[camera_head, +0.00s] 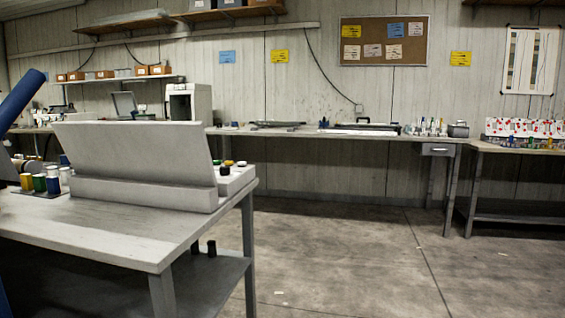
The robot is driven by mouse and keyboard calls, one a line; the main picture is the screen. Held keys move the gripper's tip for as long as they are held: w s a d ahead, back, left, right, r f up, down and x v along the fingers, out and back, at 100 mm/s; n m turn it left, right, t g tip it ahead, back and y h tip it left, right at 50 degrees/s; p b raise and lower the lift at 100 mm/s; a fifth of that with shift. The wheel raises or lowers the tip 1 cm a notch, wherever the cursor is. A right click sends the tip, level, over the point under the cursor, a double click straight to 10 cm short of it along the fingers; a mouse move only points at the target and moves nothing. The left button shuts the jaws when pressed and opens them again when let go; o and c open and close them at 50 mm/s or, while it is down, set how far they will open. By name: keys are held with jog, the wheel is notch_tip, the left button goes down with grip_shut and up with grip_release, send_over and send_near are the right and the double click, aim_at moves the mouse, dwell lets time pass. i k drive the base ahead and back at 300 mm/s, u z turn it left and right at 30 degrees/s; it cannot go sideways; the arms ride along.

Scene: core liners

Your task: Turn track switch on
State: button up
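No track switch can be made out in the head view. A grey box-like unit (145,194) with a raised, tilted grey panel (138,150) stands on the near table at left, its panel back facing me. Any controls on its far side are hidden. A low grey block with small round yellow and dark caps (232,166) sits at its right end; I cannot tell whether these are controls. My gripper is not in view.
The near table (110,235) fills the lower left, with several coloured jars (40,183) at its left. A long bench (300,134) runs along the back wall; another bench (520,150) stands at right.

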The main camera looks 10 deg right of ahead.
aim_at(224, 171)
jog(key=z, duration=0.4)
jog(key=i, duration=1.9)
jog(key=u, duration=0.95)
